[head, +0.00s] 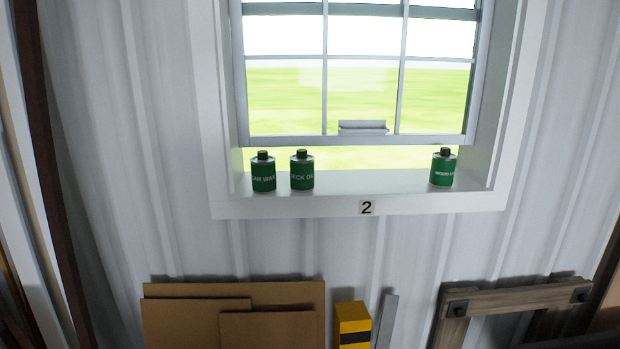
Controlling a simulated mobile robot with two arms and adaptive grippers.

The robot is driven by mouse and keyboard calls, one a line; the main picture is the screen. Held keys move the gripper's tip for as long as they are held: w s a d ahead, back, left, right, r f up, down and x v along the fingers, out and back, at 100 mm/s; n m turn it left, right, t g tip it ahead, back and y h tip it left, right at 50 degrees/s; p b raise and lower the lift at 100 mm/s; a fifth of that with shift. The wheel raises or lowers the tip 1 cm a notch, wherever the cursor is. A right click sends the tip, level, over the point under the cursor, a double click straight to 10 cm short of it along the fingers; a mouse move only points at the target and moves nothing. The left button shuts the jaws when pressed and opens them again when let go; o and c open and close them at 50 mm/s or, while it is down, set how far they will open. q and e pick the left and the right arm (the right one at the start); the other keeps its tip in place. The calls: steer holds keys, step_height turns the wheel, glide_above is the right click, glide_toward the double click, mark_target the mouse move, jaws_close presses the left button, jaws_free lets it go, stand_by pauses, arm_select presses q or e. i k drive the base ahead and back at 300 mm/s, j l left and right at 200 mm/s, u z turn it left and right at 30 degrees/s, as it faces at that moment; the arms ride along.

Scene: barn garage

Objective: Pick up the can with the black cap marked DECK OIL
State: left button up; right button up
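The can marked DECK OIL (302,172) is green with a black cap and stands upright on the white window sill. A similar green can marked CAR WAX (263,173) stands close to its left, with a small gap between them. A third green can (443,168) stands near the right end of the sill; its label seems to begin with WOOD, the rest too small to read. All three have dark caps. Neither of my grippers is in view.
The sill (370,183) is bare between the middle and right cans. A label "2" (366,208) is on its front. Below, brown boards (180,322), a yellow block (351,318) and a wooden frame (520,298) stand against the white corrugated wall.

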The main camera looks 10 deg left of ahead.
mark_target(301, 164)
steer(key=i+j+u, duration=0.2)
steer(key=i+u, duration=0.15)
steer(key=u, duration=0.15)
steer(key=i+j+u, duration=0.1)
steer(key=i+u, duration=0.25)
steer(key=u, duration=0.15)
